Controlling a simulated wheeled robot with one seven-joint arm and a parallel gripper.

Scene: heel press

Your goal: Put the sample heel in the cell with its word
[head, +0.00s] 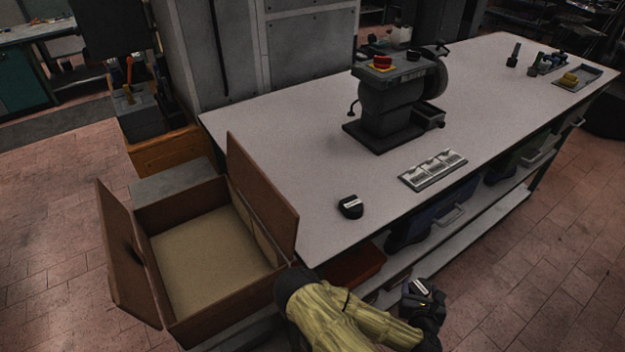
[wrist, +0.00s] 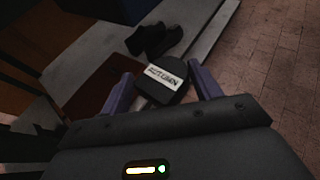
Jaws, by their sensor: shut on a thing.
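My gripper (wrist: 162,80) is shut on a black heel (wrist: 168,88) with a white label that appears to read AUTUMN. In the head view, my gripper (head: 422,296) is low, in front of the bench's front edge and apart from the benchtop. A flat grey tray with several cells (head: 433,184) lies near the bench's front edge, with a pale label in each cell. The words there are too small to read. Another black heel with a white label (head: 350,207) sits on the bench left of the tray; its word cannot be read.
A grey press (head: 388,105) with a red button stands on the bench (head: 285,130) behind the tray. An open cardboard box (head: 268,170) stands at the bench's left end. Dark shoes (wrist: 155,40) lie beyond the held heel in the wrist view.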

